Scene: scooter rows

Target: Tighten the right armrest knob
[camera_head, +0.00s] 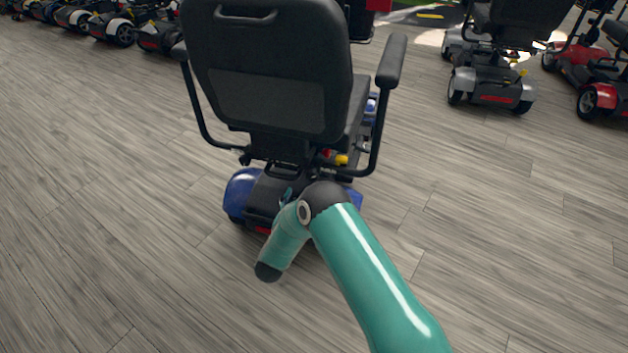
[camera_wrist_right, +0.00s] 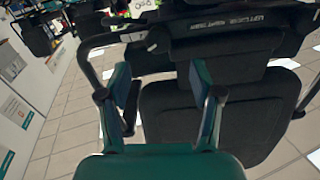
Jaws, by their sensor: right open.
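The scooter (camera_head: 265,70), with a black seat and blue rear body, stands with its back to me in the head view. Its right armrest (camera_head: 392,60) joins a tube curving down under the seat, near small red and yellow parts. In the right wrist view, a small dark rounded part (camera_wrist_right: 154,44), perhaps the armrest knob, sits by the seat's bracket, beyond my fingertips. My right gripper (camera_wrist_right: 160,68) is open, its two fingers apart with nothing visibly held between them. In the head view my right arm covers part of the scooter's rear, and my gripper cannot be made out. My left gripper is out of view.
Other scooters stand at the back left (camera_head: 110,25), and a grey one (camera_head: 490,85) and a red one (camera_head: 600,95) at the right. Wood-look floor (camera_head: 480,240) around the scooter is clear. The armrest tube (camera_wrist_right: 92,62) passes close to my left-hand finger in the wrist view.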

